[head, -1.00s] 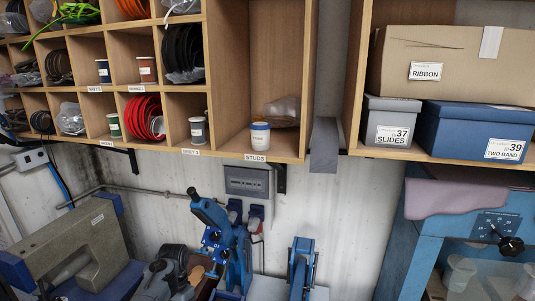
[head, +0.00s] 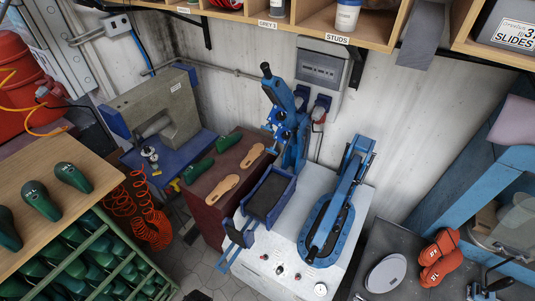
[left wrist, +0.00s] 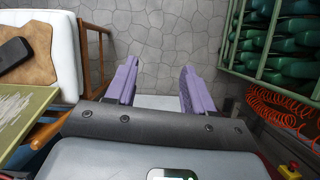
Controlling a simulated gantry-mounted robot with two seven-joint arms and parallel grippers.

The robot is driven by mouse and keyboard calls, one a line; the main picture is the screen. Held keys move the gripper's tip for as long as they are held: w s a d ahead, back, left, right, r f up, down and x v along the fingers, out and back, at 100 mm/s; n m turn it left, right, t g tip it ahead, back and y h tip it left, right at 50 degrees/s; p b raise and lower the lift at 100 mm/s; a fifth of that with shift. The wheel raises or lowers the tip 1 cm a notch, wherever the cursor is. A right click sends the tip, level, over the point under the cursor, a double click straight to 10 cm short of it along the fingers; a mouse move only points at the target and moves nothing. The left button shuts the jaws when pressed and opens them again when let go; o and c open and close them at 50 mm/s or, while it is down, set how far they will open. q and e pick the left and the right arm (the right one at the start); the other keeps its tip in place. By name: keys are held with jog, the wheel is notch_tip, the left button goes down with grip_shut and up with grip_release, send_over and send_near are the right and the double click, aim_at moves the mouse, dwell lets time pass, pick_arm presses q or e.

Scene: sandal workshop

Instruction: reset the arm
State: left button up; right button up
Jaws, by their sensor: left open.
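My left gripper (left wrist: 158,82) shows in the left wrist view, with two purple fingers spread wide apart. It is open and nothing is between the fingers, only grey stone floor and a pale strip beyond them. Neither of my grippers shows in the head view, and my right gripper shows nowhere.
In the left wrist view, a white-and-tan chair (left wrist: 45,62) stands left, red coiled hose (left wrist: 285,110) right.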

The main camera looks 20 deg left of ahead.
pick_arm(q)
jog(key=w+d+r+t, duration=0.1)
jog(key=r+t, duration=0.1)
jog(key=r, duration=0.5)
jog(key=w+d+r+n+t+h, duration=0.1)
jog(key=w+d+r+t, duration=0.1)
jog(key=r, duration=0.6)
jog(key=w+d+r+n+t, duration=0.1)
jog(key=w+r+t, duration=0.1)
jog(key=r, duration=0.5)
jog(key=shift+d+r+t, duration=0.25)
jog(key=shift+r+t, duration=0.15)
jog(key=shift+t, duration=0.4)
jog(key=shift+w, duration=0.1)
jog(key=shift+a, duration=0.1)
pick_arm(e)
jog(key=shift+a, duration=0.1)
